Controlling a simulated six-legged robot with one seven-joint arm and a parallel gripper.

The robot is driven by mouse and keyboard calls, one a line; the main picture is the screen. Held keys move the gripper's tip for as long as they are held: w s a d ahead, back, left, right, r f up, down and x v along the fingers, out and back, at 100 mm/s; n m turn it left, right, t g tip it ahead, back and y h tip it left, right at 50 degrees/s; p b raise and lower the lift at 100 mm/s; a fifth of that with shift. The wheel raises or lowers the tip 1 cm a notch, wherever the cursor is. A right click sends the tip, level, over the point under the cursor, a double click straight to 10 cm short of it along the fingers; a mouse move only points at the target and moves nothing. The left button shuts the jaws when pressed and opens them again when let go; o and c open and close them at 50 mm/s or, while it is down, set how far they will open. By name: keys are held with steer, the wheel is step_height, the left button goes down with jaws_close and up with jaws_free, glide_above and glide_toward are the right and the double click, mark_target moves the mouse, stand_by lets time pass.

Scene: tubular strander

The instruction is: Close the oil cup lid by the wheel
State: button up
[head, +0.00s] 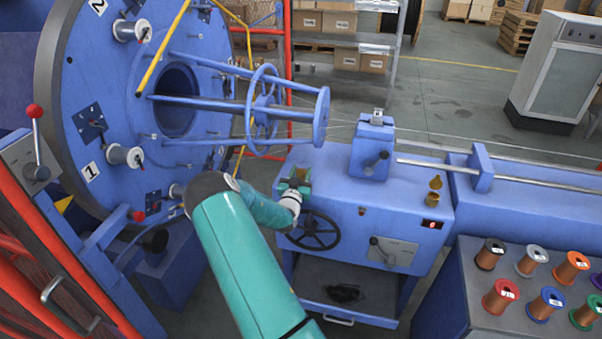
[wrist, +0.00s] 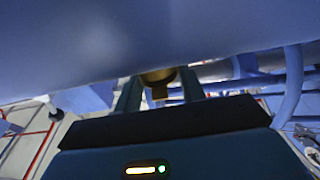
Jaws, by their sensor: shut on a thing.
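My gripper (head: 296,188) is at the upper left of the blue machine cabinet, just above the black handwheel (head: 313,231). In the wrist view my gripper's two fingers (wrist: 160,88) stand on either side of a brass oil cup part (wrist: 158,77), shut on it. I take this part to be the lid; the rest of that cup is hidden by the gripper and the blue surface. The lid's angle cannot be told. A second brass oil cup (head: 433,199) sits farther right on the cabinet, with its lid (head: 435,183) raised.
The large blue disc (head: 110,95) and a blue spoked frame (head: 264,110) stand behind and left of the arm. A lever (head: 383,252) is on the cabinet front, right of the handwheel. Several wire spools (head: 502,296) stand on the right-hand bench.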

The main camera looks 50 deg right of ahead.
steer(key=o, duration=1)
steer(key=v, duration=1.3)
steer(key=shift+s+a+f, duration=0.1)
steer(key=shift+a+f, duration=0.05)
steer(key=shift+a, duration=0.2)
